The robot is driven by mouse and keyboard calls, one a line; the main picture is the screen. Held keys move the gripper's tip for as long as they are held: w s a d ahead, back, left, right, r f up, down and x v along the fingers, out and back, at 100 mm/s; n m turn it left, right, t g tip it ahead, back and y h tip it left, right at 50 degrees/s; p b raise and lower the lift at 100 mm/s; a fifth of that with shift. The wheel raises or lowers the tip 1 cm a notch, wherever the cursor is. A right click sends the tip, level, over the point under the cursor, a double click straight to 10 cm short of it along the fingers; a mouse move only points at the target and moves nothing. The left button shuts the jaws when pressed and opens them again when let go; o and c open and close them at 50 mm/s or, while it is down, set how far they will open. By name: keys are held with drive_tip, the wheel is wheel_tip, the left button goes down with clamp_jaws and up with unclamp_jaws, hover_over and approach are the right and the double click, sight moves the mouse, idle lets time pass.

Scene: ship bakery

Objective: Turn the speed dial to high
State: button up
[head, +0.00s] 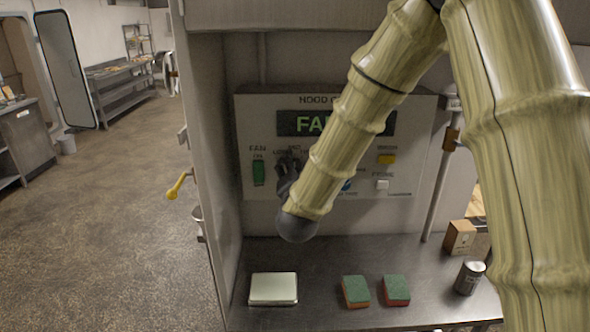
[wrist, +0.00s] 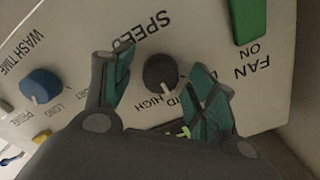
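The panel lettering shows upside down there. My gripper (wrist: 160,82) is open, with one teal-padded finger on each side of the dial. I cannot tell whether either finger touches it. In the head view my dark gripper (head: 287,175) is at the panel right of the green fan switch (head: 259,173), mostly hidden by my arm, which also covers part of the display.
A blue wash-time dial (wrist: 40,85) is beside the speed dial. A yellow button (head: 386,158) and a white button (head: 382,185) are at the panel's right. The counter below holds a pale box (head: 273,288), two sponges (head: 356,291) and a can (head: 469,278).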

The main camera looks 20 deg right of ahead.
drive_tip(key=c, duration=0.9)
drive_tip(key=shift+f+m+b, duration=0.2)
drive_tip(key=shift+m+b, duration=0.2)
drive_tip(key=shift+b, duration=0.45)
drive_tip(key=m+b, duration=0.8)
drive_tip(key=b, duration=0.4)
drive_tip(key=shift+r, duration=0.1)
drive_tip(key=o, duration=1)
